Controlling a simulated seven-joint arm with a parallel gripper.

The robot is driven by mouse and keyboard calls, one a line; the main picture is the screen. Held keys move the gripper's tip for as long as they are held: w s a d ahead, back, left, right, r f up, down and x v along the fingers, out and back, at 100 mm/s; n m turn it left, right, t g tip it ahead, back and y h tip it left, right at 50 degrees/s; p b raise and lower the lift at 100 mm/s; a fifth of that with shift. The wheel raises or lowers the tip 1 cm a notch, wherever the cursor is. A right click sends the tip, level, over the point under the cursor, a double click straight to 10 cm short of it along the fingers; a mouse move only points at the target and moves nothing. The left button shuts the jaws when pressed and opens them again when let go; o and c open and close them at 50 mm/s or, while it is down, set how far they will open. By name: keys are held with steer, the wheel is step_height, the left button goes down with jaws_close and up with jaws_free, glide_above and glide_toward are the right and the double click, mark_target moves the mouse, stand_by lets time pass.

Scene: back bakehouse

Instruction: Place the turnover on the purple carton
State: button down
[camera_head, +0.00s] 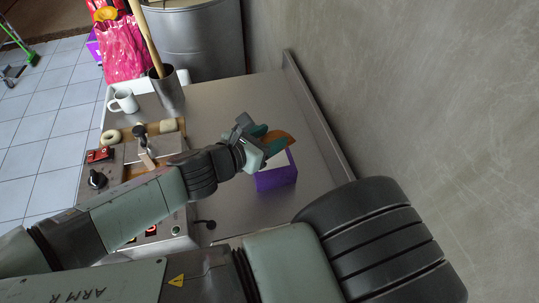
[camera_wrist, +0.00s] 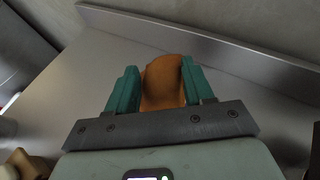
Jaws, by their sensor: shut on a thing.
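My gripper (camera_head: 264,141) has teal fingers and is shut on the turnover. The turnover (camera_head: 281,137) is orange-brown and sticks out past the fingertips. In the wrist view the turnover (camera_wrist: 162,84) sits between both fingers of my gripper (camera_wrist: 155,88). The purple carton (camera_head: 277,180) stands on the steel worktop, with a pale top. In the head view the gripper and turnover overlap the carton's far top edge; I cannot tell whether they touch it. The carton is not seen in the wrist view.
The steel worktop (camera_head: 215,112) is clear behind the carton, up to a raised edge (camera_head: 318,120) along the wall. To the left stand a metal pot (camera_head: 167,92) with a wooden rod, a white mug (camera_head: 124,101), a doughnut (camera_head: 111,137) and a machine with a black knob (camera_head: 97,179).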

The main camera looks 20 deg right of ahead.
step_height(320, 180, down, 7)
steer(key=shift+c, duration=2)
jaws_free()
steer(key=shift+a, duration=0.15)
